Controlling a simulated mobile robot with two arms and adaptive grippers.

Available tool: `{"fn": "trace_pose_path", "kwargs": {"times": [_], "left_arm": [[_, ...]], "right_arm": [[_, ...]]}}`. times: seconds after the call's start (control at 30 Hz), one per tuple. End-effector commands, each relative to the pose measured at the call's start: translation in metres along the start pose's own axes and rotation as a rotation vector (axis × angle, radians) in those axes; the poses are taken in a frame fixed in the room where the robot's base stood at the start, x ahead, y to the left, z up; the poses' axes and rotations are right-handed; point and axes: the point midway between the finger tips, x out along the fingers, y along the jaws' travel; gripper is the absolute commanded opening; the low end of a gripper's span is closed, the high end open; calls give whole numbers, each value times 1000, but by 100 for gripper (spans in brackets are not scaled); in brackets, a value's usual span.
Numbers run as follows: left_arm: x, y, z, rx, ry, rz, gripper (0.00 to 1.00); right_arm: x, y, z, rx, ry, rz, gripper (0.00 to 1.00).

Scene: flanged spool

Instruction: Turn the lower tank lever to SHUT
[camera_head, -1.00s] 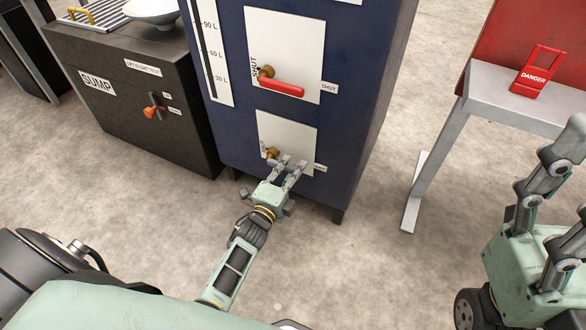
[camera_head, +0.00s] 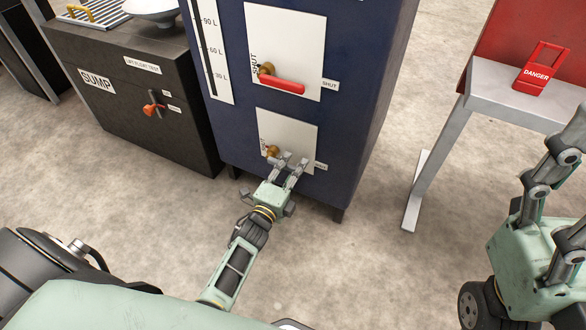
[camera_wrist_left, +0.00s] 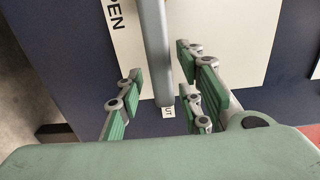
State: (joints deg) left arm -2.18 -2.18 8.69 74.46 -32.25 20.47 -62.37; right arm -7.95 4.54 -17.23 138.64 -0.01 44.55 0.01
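The lower tank lever has a brass hub (camera_head: 272,151) on a white plate (camera_head: 300,133) low on the blue tank. Its handle is mostly hidden by my gripper in the head view. In the wrist view a grey bar, the lever handle (camera_wrist_left: 156,50), runs down from the top between my fingers. My left gripper (camera_head: 291,159) is at the plate, fingers apart on both sides of the bar; it also shows in the left wrist view (camera_wrist_left: 158,95). The right finger pads look nearer the bar; contact cannot be told. My right gripper (camera_head: 575,170) is empty, fingers spread, partly cut off.
A red upper lever (camera_head: 282,86) sits above on the same tank (camera_head: 233,125). A black sump cabinet (camera_head: 110,100) with an orange lever (camera_head: 153,109) stands left. Open floor lies between.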

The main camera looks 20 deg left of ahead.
Motion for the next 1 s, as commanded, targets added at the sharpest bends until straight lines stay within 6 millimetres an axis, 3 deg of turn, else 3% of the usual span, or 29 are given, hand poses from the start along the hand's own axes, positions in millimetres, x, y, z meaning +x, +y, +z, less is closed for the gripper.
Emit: {"fn": "trace_pose_path", "kwargs": {"times": [0.37,0.8,1.0], "left_arm": [[-6,-1,0,-2,-1,-2,36],[-91,1,0,-2,0,1,36],[-115,0,0,-2,0,-1,36]], "right_arm": [[1,0,-2,-2,7,-2,67],[0,0,-1,-1,3,-1,67],[0,0,-1,-1,2,-1,67]]}}
